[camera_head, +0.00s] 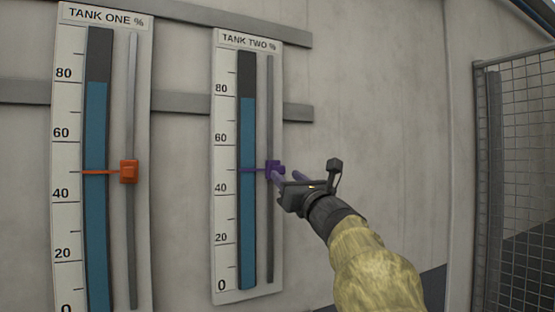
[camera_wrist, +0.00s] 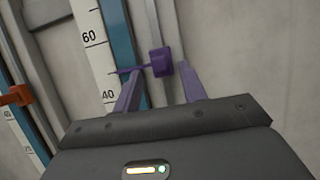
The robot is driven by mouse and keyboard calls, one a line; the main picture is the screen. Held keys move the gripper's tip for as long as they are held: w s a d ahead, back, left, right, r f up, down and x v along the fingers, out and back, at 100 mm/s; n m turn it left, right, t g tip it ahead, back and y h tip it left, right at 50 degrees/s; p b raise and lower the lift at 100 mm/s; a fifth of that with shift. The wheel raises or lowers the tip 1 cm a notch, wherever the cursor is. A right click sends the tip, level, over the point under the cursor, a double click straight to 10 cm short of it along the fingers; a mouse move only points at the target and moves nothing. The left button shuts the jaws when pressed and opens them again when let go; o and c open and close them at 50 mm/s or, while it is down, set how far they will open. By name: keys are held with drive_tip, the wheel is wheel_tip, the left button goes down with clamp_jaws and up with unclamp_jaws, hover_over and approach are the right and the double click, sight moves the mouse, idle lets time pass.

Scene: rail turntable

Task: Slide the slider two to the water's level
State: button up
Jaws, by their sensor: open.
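Slider two (camera_head: 272,169) is a purple knob on the upright rail of the Tank Two gauge (camera_head: 276,230) in the head view. Its pointer sits between the 40 and 60 marks, a bit under halfway up. The blue water (camera_head: 247,130) in Tank Two reaches a little below the 80 mark, well above the pointer. My gripper (camera_head: 281,176) is open right in front of the knob, with purple fingers. In the wrist view the knob (camera_wrist: 160,62) shows between and just past the fingertips, with a gap to each side; contact cannot be told.
The Tank One gauge (camera_head: 144,230) stands to the left, with an orange slider (camera_head: 129,171) near 50. Grey horizontal rails (camera_head: 180,98) run behind both gauges. A wire mesh fence (camera_head: 520,150) stands at the right. The wall between my arm and the fence is bare.

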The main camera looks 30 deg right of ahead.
sight(282, 170)
drive_tip(key=p+x, duration=0.2)
drive_tip(key=x, duration=0.2)
drive_tip(key=shift+r, duration=0.2)
drive_tip(key=shift+w+p, duration=0.3)
drive_tip(key=shift+w, duration=0.35)
drive_tip(key=shift+r, duration=0.1)
clamp_jaws()
